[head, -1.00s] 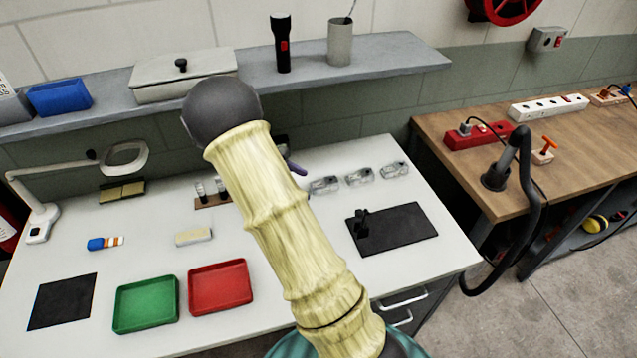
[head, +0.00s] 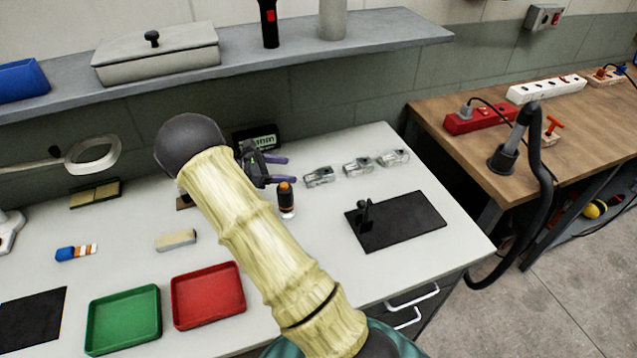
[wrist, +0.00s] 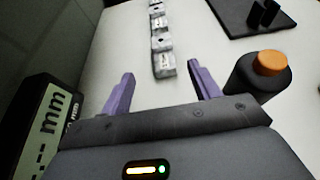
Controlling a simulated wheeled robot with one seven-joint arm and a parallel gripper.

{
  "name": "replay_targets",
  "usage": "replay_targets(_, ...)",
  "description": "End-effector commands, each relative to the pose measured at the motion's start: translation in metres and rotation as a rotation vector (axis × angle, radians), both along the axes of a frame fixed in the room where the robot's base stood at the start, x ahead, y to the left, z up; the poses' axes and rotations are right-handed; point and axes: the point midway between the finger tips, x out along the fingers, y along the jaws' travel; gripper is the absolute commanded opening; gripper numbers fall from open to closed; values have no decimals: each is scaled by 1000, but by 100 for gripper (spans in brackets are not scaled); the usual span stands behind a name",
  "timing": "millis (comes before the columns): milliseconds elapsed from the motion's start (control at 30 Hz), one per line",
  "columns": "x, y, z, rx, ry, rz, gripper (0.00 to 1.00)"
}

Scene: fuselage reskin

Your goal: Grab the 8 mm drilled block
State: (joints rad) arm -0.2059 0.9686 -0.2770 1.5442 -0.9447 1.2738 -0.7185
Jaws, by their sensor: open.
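A row of small grey metallic blocks stands on the white bench: a near one (head: 319,177), a middle one (head: 357,167) and a far one (head: 393,158). In the wrist view the row runs away from me, with the nearest block (wrist: 164,66) just beyond the gap between my fingers. I cannot read any hole size, so which is the 8 mm block cannot be told. My gripper (head: 277,170) has purple fingers, spread apart and empty, left of the row. It also shows in the wrist view (wrist: 160,78). My arm hides part of the bench.
A black bottle-like object with an orange top (head: 286,200) stands close to my right finger in the wrist view (wrist: 252,78). A display marked mm (wrist: 45,125) is close at left. A black mat (head: 405,222) with a black fixture lies right. Red (head: 208,296) and green trays sit in front.

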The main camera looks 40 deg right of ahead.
Motion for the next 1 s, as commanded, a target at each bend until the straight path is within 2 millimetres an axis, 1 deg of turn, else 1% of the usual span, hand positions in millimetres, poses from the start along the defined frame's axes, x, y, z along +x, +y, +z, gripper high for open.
replay_targets(33,0,0,-4,0,-1,0,62)
replay_targets(367,0,-1,-3,0,-1,-1,62)
replay_targets(467,-2,-5,-5,0,0,-2,62)
replay_targets(567,-5,-16,-10,1,3,-4,62)
replay_targets(800,-15,-52,-25,2,2,-6,62)
replay_targets(900,-16,-60,-29,0,1,-4,62)
replay_targets(1000,-17,-63,-30,1,-1,-4,62)
